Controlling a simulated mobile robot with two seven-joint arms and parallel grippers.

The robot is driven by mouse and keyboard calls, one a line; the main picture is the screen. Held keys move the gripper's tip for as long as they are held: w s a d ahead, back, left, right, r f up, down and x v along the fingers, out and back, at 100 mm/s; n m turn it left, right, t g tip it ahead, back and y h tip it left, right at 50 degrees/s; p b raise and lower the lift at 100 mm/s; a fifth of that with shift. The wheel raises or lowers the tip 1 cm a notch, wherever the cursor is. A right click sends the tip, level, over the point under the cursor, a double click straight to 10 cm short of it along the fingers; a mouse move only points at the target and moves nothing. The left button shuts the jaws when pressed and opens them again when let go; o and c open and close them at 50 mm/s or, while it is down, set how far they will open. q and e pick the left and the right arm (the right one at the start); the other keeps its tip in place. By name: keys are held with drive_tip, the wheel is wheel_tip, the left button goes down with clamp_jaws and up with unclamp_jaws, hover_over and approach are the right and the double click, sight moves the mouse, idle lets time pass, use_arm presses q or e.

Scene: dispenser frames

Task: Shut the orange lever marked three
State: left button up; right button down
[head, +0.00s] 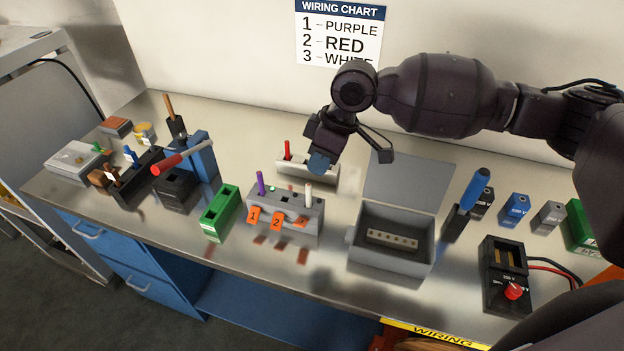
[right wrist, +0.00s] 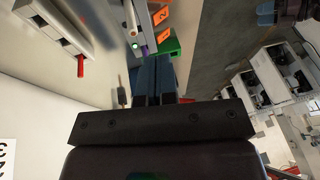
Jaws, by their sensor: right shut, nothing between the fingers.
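The grey terminal block (head: 291,210) stands mid-bench in the head view. Orange levers marked 1 (head: 254,215) and 2 (head: 277,221) stick out of its front. A smaller orange-brown piece (head: 301,221) shows to their right, its number unreadable. A purple wire (head: 261,183) stands at the block's left, a white wire (head: 308,190) at its right, with a green light (head: 272,189) between. My right gripper (head: 319,163) is shut and empty, above and behind the block's right end. The right wrist view shows its closed fingers (right wrist: 152,82) and lever 2 (right wrist: 162,15). My left gripper is out of view.
A grey holder (head: 322,174) with a red wire (head: 287,150) sits behind the block, under my gripper. An open grey box (head: 391,255) is to the right, a green block (head: 220,211) to the left. The wiring chart (head: 340,30) hangs on the wall. Bare bench lies in front.

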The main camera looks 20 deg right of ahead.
approach(296, 222)
drive_tip(key=x, duration=0.4)
drive_tip(key=shift+w+a+f+p, duration=0.15)
drive_tip(key=shift+w+f+p, duration=0.2)
drive_tip(key=shift+s+a+f, duration=0.1)
drive_tip(key=shift+s+f, duration=0.05)
drive_tip(key=shift+f, duration=0.25)
drive_tip(key=shift+s+a+f, duration=0.15)
drive_tip(key=shift+s+f, duration=0.05)
drive_tip(key=shift+f, duration=0.15)
